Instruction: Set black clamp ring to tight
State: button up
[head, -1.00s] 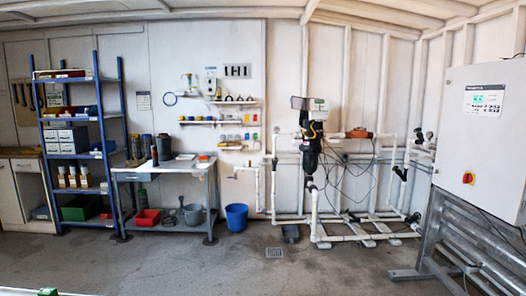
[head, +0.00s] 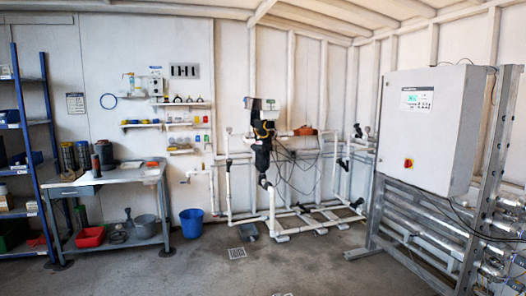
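The black clamp ring cannot be told apart at this distance. A black upright housing (head: 262,152) with a grey box (head: 264,105) on top stands in the white pipework at the back wall, and dark fittings show around it. Whether any ring there is tight or loose cannot be seen. My gripper is not clearly in view; only a small pale shape shows at the bottom edge.
A grey control cabinet (head: 432,125) stands on a metal frame at right. A workbench (head: 105,178), a blue bucket (head: 191,223) and a blue shelf rack (head: 48,150) are at left. The floor (head: 180,270) ahead is open, with a drain grate (head: 237,253).

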aim_at(258, 148)
jog(key=i+l+z, duration=0.45)
jog(key=l, duration=0.3)
jog(key=i+l+z, duration=0.75)
jog(key=i+z, duration=0.2)
jog(key=i, duration=0.4)
jog(key=i+u, duration=0.45)
jog(key=i+l+u, duration=0.2)
jog(key=i+u, duration=0.2)
jog(key=i, duration=0.2)
jog(key=i+j+u, duration=0.25)
jog(key=u, duration=0.15)
jog(key=i+u, duration=0.8)
jog(key=i+l+u, duration=0.15)
jog(key=i+u, duration=0.25)
jog(key=i+z, duration=0.15)
jog(key=i, duration=0.5)
jog(key=i+j+z, duration=0.15)
jog(key=i, duration=0.5)
jog(key=i+j+z, duration=0.15)
jog(key=i, duration=0.55)
jog(key=i+z, duration=0.15)
jog(key=i, duration=0.95)
